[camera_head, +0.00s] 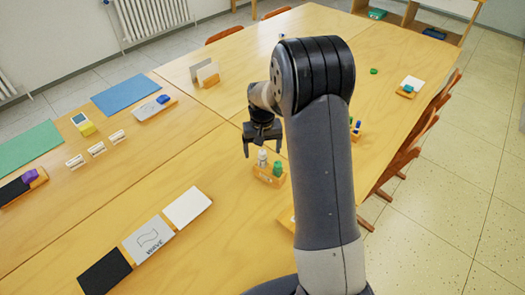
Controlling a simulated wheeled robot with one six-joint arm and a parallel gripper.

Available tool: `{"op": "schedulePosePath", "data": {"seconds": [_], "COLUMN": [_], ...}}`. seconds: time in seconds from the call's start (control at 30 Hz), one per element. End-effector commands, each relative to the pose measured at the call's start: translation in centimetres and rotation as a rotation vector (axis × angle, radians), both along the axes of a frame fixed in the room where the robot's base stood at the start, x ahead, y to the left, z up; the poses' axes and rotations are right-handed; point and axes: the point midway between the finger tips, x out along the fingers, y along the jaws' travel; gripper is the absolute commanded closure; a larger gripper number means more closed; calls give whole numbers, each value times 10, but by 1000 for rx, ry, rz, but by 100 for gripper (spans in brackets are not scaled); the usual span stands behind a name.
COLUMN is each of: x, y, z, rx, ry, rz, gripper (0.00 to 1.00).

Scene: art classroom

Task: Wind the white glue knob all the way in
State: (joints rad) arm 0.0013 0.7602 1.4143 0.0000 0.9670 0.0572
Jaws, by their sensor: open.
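A small wooden block (267,175) on the table holds a white glue stick (262,158) and a green one (277,168) side by side, both upright. My gripper (263,148) points down just above the white stick, its fingers apart and empty. The left finger hangs to the left of the white stick's top. I cannot tell from this view whether a finger touches it. The white stick's knob is too small to make out.
Blue and green caps stand in another block (355,130) partly behind my arm. A white card (188,207), a "WAVE" card (148,240) and a black card (105,273) lie front left. Small white pieces (97,149) and a blue mat (126,94) lie farther left.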

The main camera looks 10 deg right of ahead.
Motion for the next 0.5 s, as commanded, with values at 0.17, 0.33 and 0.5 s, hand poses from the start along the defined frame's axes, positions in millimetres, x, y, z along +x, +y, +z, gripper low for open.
{"op": "schedulePosePath", "data": {"seconds": [0.17, 0.33, 0.5], "x": [0, 0, 0], "y": [0, 0, 0], "z": [0, 0, 0], "rx": [0, 0, 0], "ry": [0, 0, 0], "rz": [0, -1, -99], "gripper": [18, 18, 18]}}
